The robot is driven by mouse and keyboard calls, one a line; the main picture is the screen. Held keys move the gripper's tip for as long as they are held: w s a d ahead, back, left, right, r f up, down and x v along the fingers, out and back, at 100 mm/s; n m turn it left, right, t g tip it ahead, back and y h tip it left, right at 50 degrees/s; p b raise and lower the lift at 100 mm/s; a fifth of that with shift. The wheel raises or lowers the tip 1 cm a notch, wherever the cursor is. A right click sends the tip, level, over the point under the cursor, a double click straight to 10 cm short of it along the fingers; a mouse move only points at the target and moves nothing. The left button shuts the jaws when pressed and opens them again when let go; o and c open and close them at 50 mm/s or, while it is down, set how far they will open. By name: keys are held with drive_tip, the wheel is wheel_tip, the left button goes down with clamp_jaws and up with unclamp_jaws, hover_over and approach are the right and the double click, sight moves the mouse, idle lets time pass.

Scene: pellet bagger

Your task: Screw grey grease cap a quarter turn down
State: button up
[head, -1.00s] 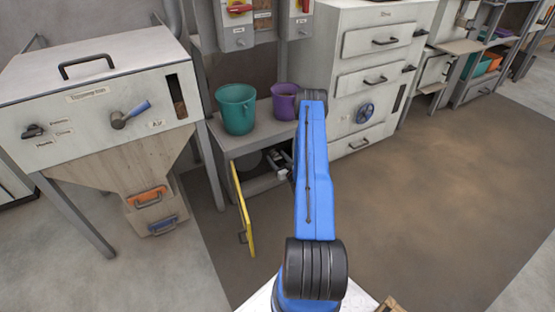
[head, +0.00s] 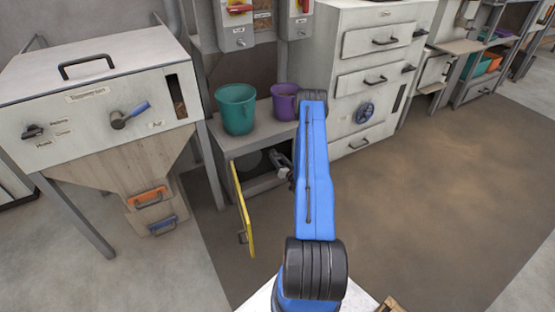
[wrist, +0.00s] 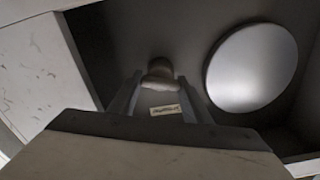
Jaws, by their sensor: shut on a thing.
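The grey grease cap (wrist: 160,69) is a small rounded knob on the back wall inside the cabinet, near the middle of the wrist view. My gripper (wrist: 159,82) is shut on it, one finger at each side. The fingers hide the cap's sides. In the head view my gripper (head: 281,165) reaches into the open cabinet under the bench; the cap cannot be made out there.
A small label (wrist: 166,110) sits below the cap, and a large pale disc (wrist: 252,68) is to its right. The yellow door (head: 242,210) stands open. A teal bucket (head: 236,110) and a purple bucket (head: 285,101) stand on the bench above.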

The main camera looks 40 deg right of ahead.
drive_tip(key=m, duration=0.7)
drive_tip(key=shift+s+d+f, duration=0.1)
drive_tip(key=shift+d+f, duration=0.05)
drive_tip(key=m, duration=0.7)
drive_tip(key=shift+f, duration=0.15)
idle(0.4)
drive_tip(key=o, duration=1)
drive_tip(key=shift+o, duration=0.2)
drive_tip(key=shift+s, duration=0.1)
drive_tip(key=v, duration=1.7)
drive_tip(key=shift+s, duration=0.15)
drive_tip(key=shift+d, duration=0.15)
